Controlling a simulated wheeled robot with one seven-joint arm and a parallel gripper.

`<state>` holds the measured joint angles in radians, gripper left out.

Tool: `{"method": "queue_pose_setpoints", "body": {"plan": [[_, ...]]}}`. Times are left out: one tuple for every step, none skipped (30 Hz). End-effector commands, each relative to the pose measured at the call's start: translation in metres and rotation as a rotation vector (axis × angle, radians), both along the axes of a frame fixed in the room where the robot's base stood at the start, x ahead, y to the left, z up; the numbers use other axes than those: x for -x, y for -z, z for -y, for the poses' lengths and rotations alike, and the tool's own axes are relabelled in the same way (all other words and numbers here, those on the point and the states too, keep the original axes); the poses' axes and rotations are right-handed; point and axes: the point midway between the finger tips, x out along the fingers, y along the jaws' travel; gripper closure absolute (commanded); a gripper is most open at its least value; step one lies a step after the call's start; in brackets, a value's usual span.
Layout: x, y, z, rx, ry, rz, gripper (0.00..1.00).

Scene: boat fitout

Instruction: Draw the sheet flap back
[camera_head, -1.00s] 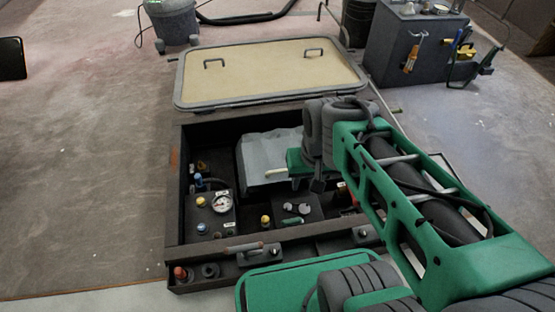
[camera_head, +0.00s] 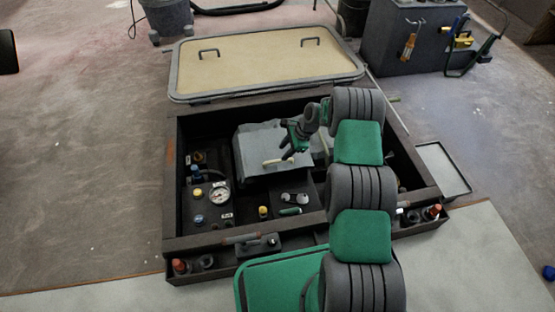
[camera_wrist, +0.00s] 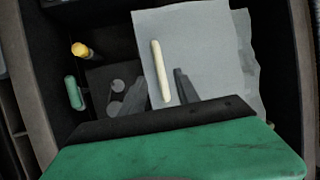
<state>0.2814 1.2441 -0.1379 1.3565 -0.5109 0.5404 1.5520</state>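The grey sheet (camera_head: 255,150) lies over something inside the dark open bay, its front part hanging as a flap. A cream bar (camera_head: 278,161) is on the flap's front. In the wrist view the sheet (camera_wrist: 205,50) fills the upper right, and the bar (camera_wrist: 161,72) stands upright on its left part. My gripper (camera_head: 288,150) is over the sheet, just above the bar's right end. In the wrist view my gripper's (camera_wrist: 158,88) two dark fingers stand apart, with the bar between them in the picture. I cannot tell whether they touch it.
The bay's dark frame (camera_head: 172,190) surrounds the sheet. A gauge (camera_head: 219,196), knobs and a green-handled tool (camera_head: 290,211) sit in front of it. A beige hatch lid (camera_head: 265,60) lies behind. The floor to the left is mostly clear.

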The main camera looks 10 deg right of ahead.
Motion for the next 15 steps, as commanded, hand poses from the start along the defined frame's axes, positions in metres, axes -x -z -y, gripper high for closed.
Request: {"method": "queue_pose_setpoints", "body": {"plan": [[-0.001,0.010,-0.004,-0.001,-0.001,-0.001,0.62],[-0.002,0.016,-0.006,0.000,-0.003,-0.001,0.62],[-0.002,0.023,-0.009,0.000,-0.004,-0.002,0.62],[-0.003,0.030,-0.011,0.000,-0.004,-0.002,0.62],[-0.004,0.036,-0.013,0.000,-0.004,-0.002,0.62],[-0.006,0.043,-0.016,0.000,-0.004,-0.002,0.62],[-0.007,0.048,-0.019,0.001,-0.004,-0.002,0.62],[-0.008,0.052,-0.021,0.001,-0.004,-0.002,0.62],[-0.009,0.058,-0.023,0.001,-0.005,-0.001,0.62],[-0.010,0.061,-0.025,0.001,-0.005,-0.001,0.62],[-0.011,0.063,-0.026,0.001,-0.004,0.000,0.62],[-0.011,0.065,-0.027,0.002,-0.004,0.000,0.62],[-0.012,0.066,-0.028,0.002,-0.004,0.000,0.62],[-0.012,0.067,-0.028,0.002,-0.004,-0.002,0.62],[-0.012,0.067,-0.029,0.002,-0.004,-0.002,0.62]]}}
